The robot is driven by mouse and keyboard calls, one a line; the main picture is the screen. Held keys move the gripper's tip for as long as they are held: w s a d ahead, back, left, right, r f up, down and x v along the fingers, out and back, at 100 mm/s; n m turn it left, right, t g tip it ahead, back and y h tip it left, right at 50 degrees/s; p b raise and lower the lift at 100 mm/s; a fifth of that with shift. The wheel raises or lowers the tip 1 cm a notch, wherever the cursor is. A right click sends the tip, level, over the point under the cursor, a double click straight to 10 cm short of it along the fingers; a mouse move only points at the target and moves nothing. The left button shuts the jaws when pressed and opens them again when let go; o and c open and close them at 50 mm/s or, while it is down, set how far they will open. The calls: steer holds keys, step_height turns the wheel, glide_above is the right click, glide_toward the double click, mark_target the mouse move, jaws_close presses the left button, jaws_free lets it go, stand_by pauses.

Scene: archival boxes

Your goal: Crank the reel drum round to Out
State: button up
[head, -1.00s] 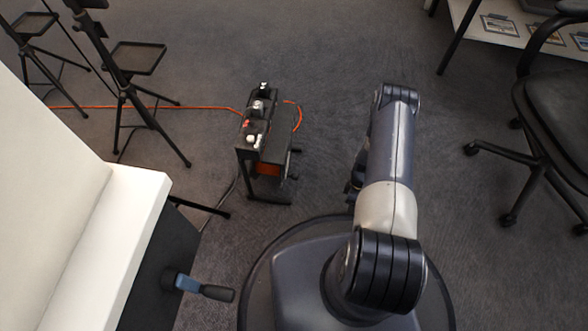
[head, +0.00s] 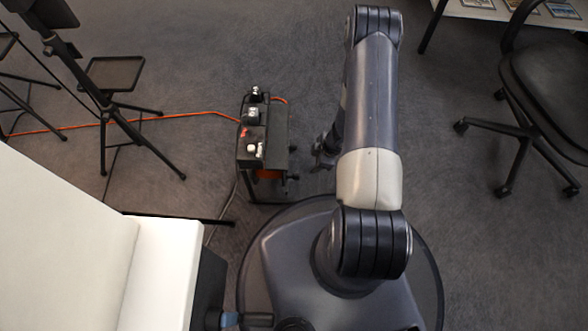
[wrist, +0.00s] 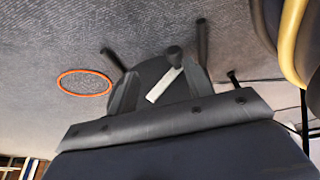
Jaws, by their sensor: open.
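The cable reel (head: 265,135) stands on the floor left of my arm in the head view, with a black top panel and orange cable below it. In the wrist view the dark round reel drum side (wrist: 150,72) shows beyond my fingers, with a pale crank arm (wrist: 163,86) and a dark knob (wrist: 175,53). My gripper (wrist: 163,80) is open, its fingers to either side of the crank in that view. I see no contact. In the head view my gripper (head: 322,155) is small, partly behind the arm, just right of the reel. The Out mark cannot be made out.
A white-topped counter (head: 165,265) with a blue and black handle (head: 240,320) is close at lower left. Tripod stands (head: 115,75) and an orange cable (head: 165,117) lie to the left. An office chair (head: 545,90) stands right. Carpet between reel and chair is clear.

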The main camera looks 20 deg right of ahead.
steer(key=shift+y, duration=0.3)
steer(key=b+x, duration=0.2)
steer(key=x, duration=0.1)
steer(key=a+b+x, duration=0.1)
steer(key=x, duration=0.2)
steer(key=s+a+b+x, duration=0.1)
steer(key=b+x, duration=0.1)
steer(key=x, duration=0.2)
steer(key=shift+r+b, duration=0.2)
steer(key=shift+b, duration=0.1)
jaws_close()
